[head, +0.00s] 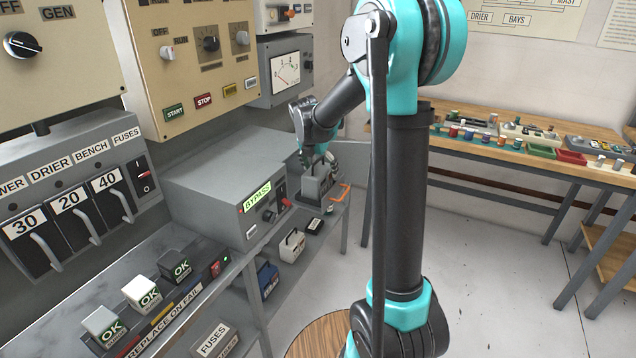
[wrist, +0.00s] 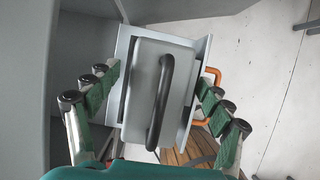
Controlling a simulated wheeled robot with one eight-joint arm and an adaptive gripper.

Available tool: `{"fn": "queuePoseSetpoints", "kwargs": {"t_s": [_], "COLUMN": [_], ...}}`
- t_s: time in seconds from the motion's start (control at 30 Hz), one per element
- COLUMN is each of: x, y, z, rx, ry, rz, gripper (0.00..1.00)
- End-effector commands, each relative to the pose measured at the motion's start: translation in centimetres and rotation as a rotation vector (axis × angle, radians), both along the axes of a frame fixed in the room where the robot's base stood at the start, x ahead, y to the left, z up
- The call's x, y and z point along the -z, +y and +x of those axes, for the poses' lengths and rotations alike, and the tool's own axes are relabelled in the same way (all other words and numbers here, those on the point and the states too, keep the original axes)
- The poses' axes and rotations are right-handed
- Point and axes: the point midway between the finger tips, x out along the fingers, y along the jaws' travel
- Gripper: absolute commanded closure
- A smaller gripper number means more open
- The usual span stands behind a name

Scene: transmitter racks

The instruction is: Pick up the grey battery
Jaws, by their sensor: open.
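A grey box with a black handle, which looks like the grey battery (wrist: 150,100), sits in a light grey open holder (wrist: 203,62) in the wrist view. It also shows in the head view as a grey block (head: 318,188) at the far end of the bench, partly hidden by my gripper. My gripper (wrist: 158,98) is open, its green-padded fingers on either side of the box and holder. In the head view my gripper (head: 318,165) is just above the block. Whether any finger touches it I cannot tell.
A grey BYPASS unit (head: 225,185) stands beside my gripper on the left. An orange handle (head: 340,192) is close on the right. Several batteries marked OK, one dark (head: 178,260), stand nearer on the bench. A lower shelf holds a white battery (head: 292,246) and a blue one (head: 267,279).

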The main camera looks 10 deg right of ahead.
Motion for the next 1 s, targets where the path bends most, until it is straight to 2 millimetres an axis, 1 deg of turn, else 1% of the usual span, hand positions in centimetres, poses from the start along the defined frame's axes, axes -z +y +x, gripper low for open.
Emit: {"fn": "queuePoseSetpoints", "kwargs": {"t_s": [0.1,0.73,1.0], "x": [-0.02,-0.04,-0.24], "y": [0.01,0.01,0.00], "z": [0.01,0.00,0.01], "rx": [0.000,0.000,0.000], "ry": [0.000,0.000,0.000], "rz": [0.000,0.000,0.000], "gripper": [0.20,0.98,0.98]}}
